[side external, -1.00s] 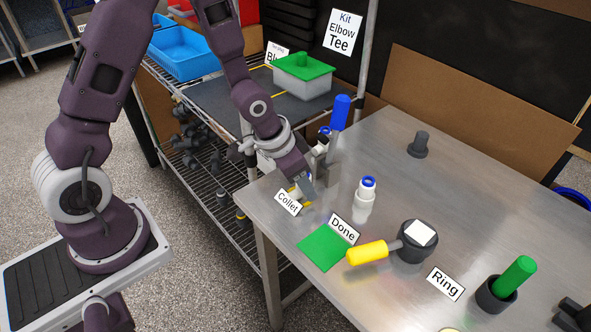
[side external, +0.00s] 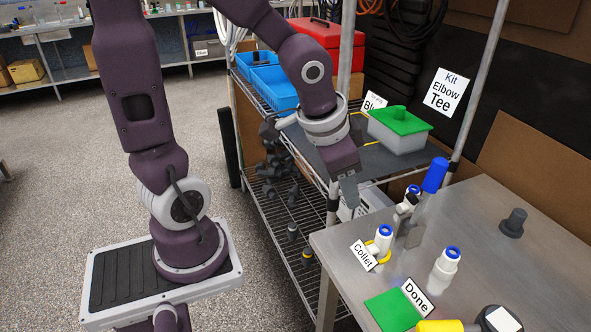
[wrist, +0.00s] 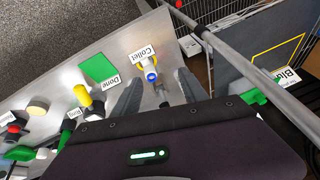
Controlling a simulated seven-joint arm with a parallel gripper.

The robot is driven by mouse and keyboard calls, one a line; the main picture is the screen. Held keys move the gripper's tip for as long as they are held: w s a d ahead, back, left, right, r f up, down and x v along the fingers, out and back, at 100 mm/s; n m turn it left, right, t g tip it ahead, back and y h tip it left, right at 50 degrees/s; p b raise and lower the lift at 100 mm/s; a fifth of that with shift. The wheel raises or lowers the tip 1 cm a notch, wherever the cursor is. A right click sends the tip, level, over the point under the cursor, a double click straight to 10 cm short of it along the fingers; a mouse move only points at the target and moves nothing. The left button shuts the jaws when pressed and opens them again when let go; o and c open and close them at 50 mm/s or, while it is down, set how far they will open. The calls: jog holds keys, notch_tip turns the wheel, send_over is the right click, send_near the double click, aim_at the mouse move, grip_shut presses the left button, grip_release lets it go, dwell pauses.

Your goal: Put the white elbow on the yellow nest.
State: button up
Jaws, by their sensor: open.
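A white fitting with a blue collar, apparently the elbow (side external: 382,236), stands upright at the yellow nest (side external: 386,257), behind the Collet card. The yellow shows around its lower part. In the wrist view the elbow (wrist: 149,72) and some yellow of the nest (wrist: 140,68) show beyond my fingers. My gripper (side external: 350,192) is open and empty, above and behind the elbow, apart from it. In the wrist view my gripper's (wrist: 159,92) two grey fingers are spread wide. How fully the elbow is seated is hard to tell.
A second white fitting with a blue collar (side external: 444,268) stands to the right. A metal bracket with a blue-handled tool (side external: 434,176) is close behind the nest. A green Done mat (side external: 392,311) lies in front. A wire shelf with a green-lidded box (side external: 398,132) is behind.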

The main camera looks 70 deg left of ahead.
jog(key=s+r+n, duration=0.1)
jog(key=s+r, duration=0.2)
jog(key=s, duration=0.3)
jog(key=s+d+r+n+t+h, duration=0.1)
jog(key=s+r, duration=0.3)
jog(key=s, duration=0.2)
jog(key=shift+s+d+r, duration=0.25)
jog(key=shift+s+r, duration=0.05)
jog(key=shift+s, duration=0.1)
